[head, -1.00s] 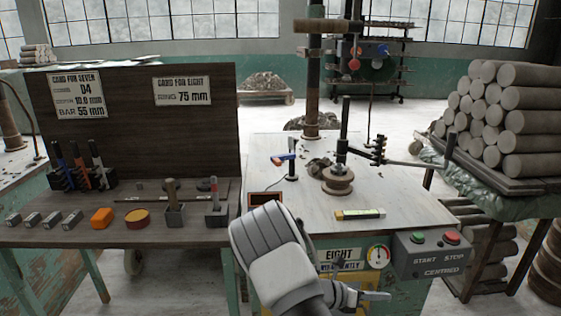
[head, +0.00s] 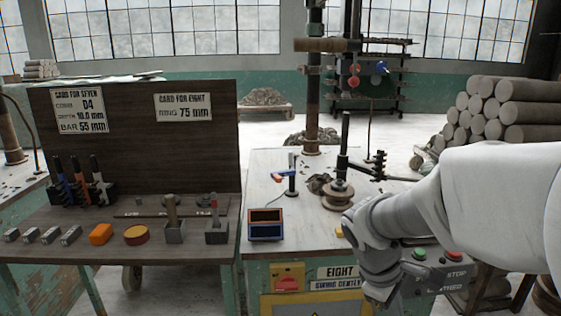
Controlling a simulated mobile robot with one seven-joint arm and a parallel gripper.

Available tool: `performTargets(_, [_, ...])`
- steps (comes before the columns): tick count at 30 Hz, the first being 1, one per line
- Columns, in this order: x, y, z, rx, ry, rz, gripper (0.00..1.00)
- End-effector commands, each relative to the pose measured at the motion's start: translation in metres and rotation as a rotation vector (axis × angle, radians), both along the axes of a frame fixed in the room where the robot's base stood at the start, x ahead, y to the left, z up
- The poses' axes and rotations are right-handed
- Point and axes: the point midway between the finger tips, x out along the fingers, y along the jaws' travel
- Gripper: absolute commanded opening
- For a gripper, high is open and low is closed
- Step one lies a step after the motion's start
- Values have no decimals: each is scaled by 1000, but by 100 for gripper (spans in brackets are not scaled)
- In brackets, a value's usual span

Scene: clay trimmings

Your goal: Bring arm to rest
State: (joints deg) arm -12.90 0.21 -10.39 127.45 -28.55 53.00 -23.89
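My arm (head: 500,195) reaches in from the right edge, large and close to the camera. It bends at a grey joint in front of the machine table (head: 265,170), and a grey link hangs down in front of the table's front panel. No gripper fingers show, so I cannot see whether they hold anything. The arm hides the table's right part and some of the button box.
A two-part orange and blue bin (head: 265,230) stands at the table's left front. A spindle with a round wheel (head: 338,194) stands behind my arm. Left is a dark bench (head: 120,243) with tools and blocks. Clay logs (head: 530,112) are stacked at right.

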Motion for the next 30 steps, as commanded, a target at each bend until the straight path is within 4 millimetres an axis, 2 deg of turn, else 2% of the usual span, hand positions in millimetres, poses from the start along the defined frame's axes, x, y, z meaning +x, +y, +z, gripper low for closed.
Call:
performTargets(1, [-9, 4, 11, 42, -51, -51, 0])
performTargets(9, [-53, 30, 51, 261, -271, -310, 0])
performTargets(15, [-84, 49, 73, 415, -414, -479, 0])
performTargets(21, [-108, 66, 87, 541, -523, -611, 0])
performTargets(23, [-114, 71, 91, 576, -553, -645, 0])
performTargets(25, [-114, 71, 114, 580, -551, -652, 0])
performTargets(30, [-114, 71, 150, 577, -548, -649, 0])
